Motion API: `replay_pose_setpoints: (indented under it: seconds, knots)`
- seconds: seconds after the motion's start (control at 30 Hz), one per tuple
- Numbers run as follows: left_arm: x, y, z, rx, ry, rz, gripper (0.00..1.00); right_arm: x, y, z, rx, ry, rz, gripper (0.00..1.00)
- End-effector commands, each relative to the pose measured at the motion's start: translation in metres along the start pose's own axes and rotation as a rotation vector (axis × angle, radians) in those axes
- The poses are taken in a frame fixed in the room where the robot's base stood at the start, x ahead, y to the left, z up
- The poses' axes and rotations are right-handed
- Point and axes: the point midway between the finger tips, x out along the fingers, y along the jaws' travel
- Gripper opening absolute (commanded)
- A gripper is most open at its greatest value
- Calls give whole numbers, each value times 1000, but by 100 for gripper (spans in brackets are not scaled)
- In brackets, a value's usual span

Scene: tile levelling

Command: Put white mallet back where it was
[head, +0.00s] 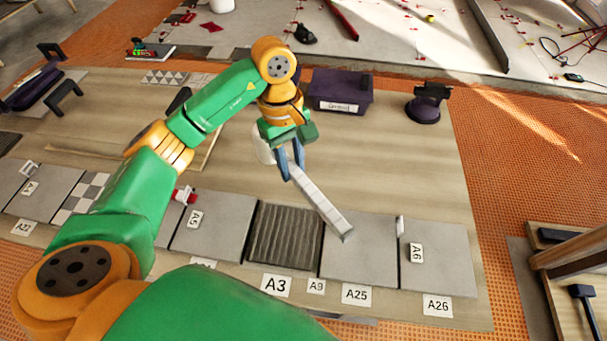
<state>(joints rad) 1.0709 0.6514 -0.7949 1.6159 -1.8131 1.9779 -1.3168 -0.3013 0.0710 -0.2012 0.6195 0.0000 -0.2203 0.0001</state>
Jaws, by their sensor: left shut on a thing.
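My left gripper (291,165) is in the middle of the head view, above the work table. It is shut on a long pale grey-white bar (322,205), which slants down to the right, its far end over the grey tile near label A25. A white rounded piece (263,149) shows just left of the gripper, partly hidden by it. The bar and this piece look like the handle and head of the white mallet, but their join is hidden. I cannot tell whether the bar's lower end touches the tile. My right gripper is not in view.
A row of tiles with labels such as A3 (276,285) and A26 (437,305) lies along the table's near side. A dark ribbed patch (283,237) lies among them. Bare table lies right of centre.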

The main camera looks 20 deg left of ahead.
Motion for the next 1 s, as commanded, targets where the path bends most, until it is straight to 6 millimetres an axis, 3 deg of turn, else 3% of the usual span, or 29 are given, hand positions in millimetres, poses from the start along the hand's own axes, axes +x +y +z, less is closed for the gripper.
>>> replay_pose_setpoints:
  seconds: [0.23, 0.4, 0.73, 0.77, 0.83, 0.87, 1.0]
  knots:
    - [34, 28, 2, 0, 1, -2, 0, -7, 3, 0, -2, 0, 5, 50]
    - [60, 26, -3, 0, 2, -1, 0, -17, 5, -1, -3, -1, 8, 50]
    - [67, 27, -5, 1, 4, 3, 0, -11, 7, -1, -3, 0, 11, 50]
    - [66, 27, -5, 1, 4, 2, 35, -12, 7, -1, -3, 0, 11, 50]
    - [65, 27, -5, 1, 3, 2, 54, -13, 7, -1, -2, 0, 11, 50]
    - [65, 27, -5, 1, 3, 2, 59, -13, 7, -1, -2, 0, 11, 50]
    - [65, 27, -4, 1, 3, 2, 59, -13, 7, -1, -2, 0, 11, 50]
